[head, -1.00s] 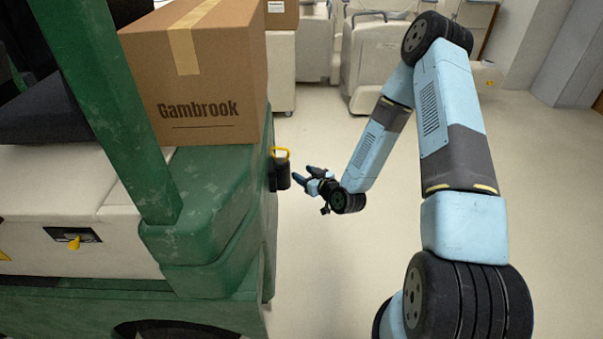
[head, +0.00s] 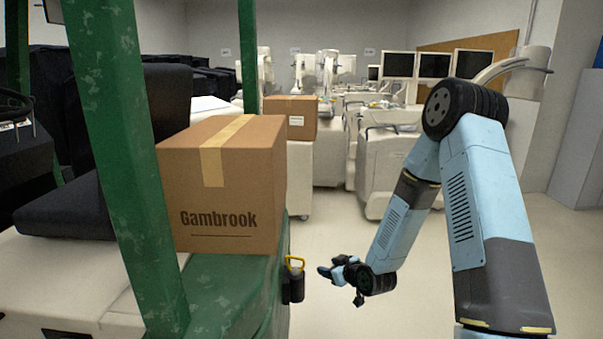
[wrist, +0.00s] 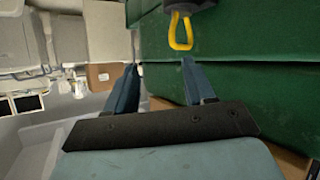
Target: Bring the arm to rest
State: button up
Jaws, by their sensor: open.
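My gripper (head: 332,268) is at the end of my light blue arm, in the lower middle of the head view. It points left toward the green cart (head: 225,290). In the wrist view its two blue fingers (wrist: 160,82) stand apart with nothing between them. A black fixture with a yellow loop (head: 296,280) hangs on the cart's side, just left of the fingertips. In the wrist view the yellow loop (wrist: 181,35) shows beyond the fingers, with a gap between.
A Gambrook cardboard box (head: 225,215) sits on the green cart, behind a green post (head: 125,150). Another box (head: 291,113) stands on a pale cabinet farther back. Pale covered carts (head: 390,165) fill the back. The floor (head: 400,315) around the arm is clear.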

jog(key=s+d+r+m+g+h, duration=0.1)
jog(key=s+d+r+m+h, duration=0.3)
jog(key=r, duration=0.8)
jog(key=s+d+r+n+g+h, duration=0.1)
jog(key=s+d+r+h, duration=0.1)
jog(key=s+d+r, duration=0.65)
jog(key=s+r+m+g, duration=0.1)
jog(key=s+r+m, duration=0.1)
jog(key=s+r, duration=0.5)
jog(key=s+d+r+m+g, duration=0.1)
jog(key=s+r+m+g, duration=0.1)
jog(key=s+r, duration=0.6)
jog(key=s+m, duration=0.1)
jog(key=s, duration=0.6)
jog(key=shift+s+d+r+h, duration=0.15)
jog(key=shift+s+d+h, duration=0.05)
jog(key=shift+d+h, duration=0.1)
jog(key=shift+c, duration=0.2)
jog(key=shift+c, duration=0.8)
jog(key=shift+s, duration=0.1)
